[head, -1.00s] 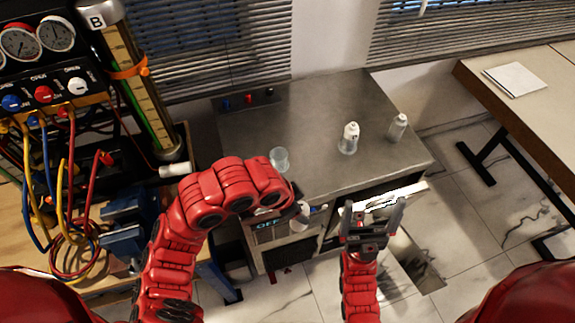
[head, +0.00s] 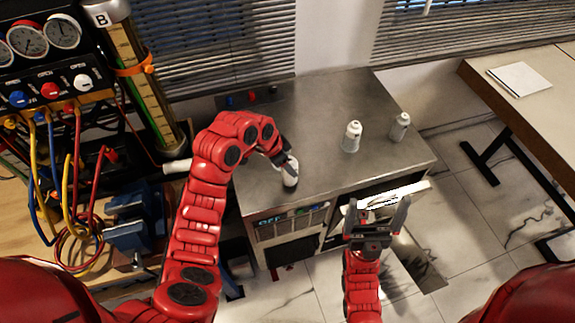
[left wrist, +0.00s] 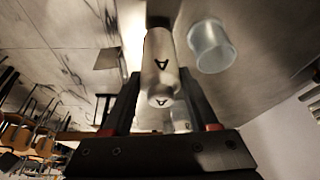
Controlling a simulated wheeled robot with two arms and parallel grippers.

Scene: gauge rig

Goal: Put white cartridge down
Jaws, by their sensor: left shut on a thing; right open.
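The white cartridge (head: 290,178) is in my left gripper (head: 286,160), near the front edge of the grey metal bench top (head: 315,125). In the left wrist view the cartridge (left wrist: 160,65), marked "A", sits between the two dark fingers, and my left gripper (left wrist: 155,105) is shut on it. I cannot tell whether its base touches the bench top. My right gripper (head: 377,215) is open and empty, in front of the bench.
Two other white bottles (head: 352,137) (head: 400,127) stand at the right of the bench top. A gauge panel (head: 45,60) with hoses is at the left. The back middle of the bench is clear.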

